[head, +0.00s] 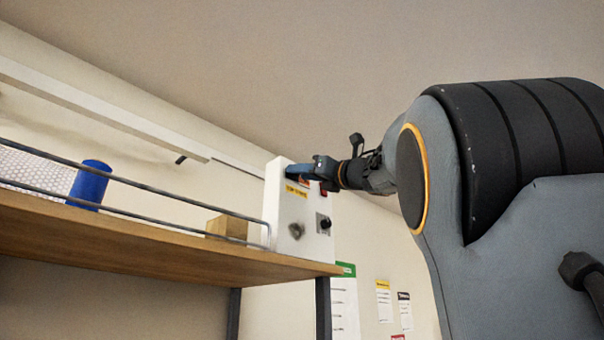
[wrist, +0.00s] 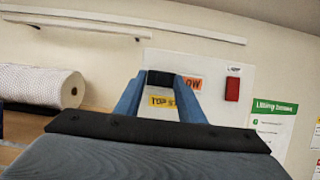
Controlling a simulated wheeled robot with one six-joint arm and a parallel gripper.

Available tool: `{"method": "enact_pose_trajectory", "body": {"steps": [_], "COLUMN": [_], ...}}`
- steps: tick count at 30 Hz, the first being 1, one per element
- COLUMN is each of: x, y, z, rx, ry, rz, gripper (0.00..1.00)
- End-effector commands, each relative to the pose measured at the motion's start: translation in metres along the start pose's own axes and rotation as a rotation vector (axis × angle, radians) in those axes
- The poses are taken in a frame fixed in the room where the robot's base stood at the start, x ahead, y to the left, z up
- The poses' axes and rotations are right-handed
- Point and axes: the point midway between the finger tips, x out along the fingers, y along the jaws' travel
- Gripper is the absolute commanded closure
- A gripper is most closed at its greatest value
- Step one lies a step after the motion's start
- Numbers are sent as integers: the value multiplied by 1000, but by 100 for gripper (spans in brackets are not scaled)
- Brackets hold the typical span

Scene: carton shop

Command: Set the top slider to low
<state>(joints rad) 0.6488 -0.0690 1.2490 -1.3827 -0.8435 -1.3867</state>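The white control box (head: 290,205) stands at the right end of the shelf. It also shows in the wrist view (wrist: 212,105). A yellow label (wrist: 163,101), partly hidden, reads "TOP S…". An orange label (wrist: 191,83) with "LOW" partly showing is just right of the right fingertip. My gripper (wrist: 161,78) is at the upper part of the box face. Its two blue fingers lie on either side of the dark slider knob (wrist: 160,79), with no clear gap at its sides. The slider's track is hidden. In the head view my gripper (head: 300,172) covers the knob.
A red switch (wrist: 232,88) is right of the slider. A dark knob (head: 324,223) and a round grey knob (head: 296,230) sit lower on the box. A metal rail (head: 130,182) runs along the shelf (head: 100,240), with a blue cylinder (head: 90,184) and a cardboard box (head: 227,227).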

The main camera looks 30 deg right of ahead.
Motion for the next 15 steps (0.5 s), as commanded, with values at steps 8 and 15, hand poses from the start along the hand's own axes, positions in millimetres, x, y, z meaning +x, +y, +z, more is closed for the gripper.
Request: {"method": "enact_pose_trajectory", "body": {"steps": [8, 15], "x": [-40, -69], "y": [-1, -1], "z": [-2, -2], "rx": [-3, -1], "ry": [-1, 0], "rz": [-4, -1], "gripper": [65, 65]}}
